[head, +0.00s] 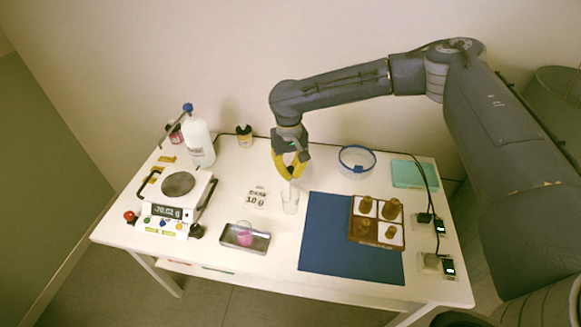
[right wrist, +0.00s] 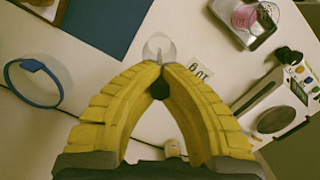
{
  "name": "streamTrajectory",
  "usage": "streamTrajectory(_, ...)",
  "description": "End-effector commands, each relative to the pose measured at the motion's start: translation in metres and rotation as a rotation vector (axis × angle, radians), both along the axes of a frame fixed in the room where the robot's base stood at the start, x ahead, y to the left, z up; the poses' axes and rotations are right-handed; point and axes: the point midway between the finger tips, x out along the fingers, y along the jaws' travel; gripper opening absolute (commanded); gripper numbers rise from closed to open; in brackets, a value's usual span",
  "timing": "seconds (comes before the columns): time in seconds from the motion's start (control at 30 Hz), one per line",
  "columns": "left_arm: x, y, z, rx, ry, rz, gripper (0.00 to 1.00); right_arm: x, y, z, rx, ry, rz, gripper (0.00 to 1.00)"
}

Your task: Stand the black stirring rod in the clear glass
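My right gripper (head: 291,176) has yellow fingers pointing down above the clear glass (head: 290,202). In the right wrist view its fingertips (right wrist: 160,66) come together around the stirring rod, whose black end (right wrist: 159,88) shows between the fingers. A thin, pale length shows beyond the fingertips, in line with the glass (right wrist: 158,46). The glass stands upright on the white table, left of the blue mat. I cannot tell whether the rod's lower end is inside the glass or above it. My left gripper is not in view.
A blue mat (head: 325,245) bears a brown tray (head: 352,238) with several amber bottles. A metal tray (head: 262,249), a number card (head: 255,199) and a scale (head: 196,194) stand left of the glass.

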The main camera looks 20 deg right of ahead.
Motion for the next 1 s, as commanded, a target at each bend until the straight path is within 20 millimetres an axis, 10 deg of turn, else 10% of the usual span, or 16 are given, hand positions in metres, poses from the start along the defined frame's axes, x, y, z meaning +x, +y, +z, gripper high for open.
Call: streamTrajectory(1.0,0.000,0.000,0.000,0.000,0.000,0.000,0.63,0.000,0.000,-0.040,0.000,0.000,0.000,0.00)
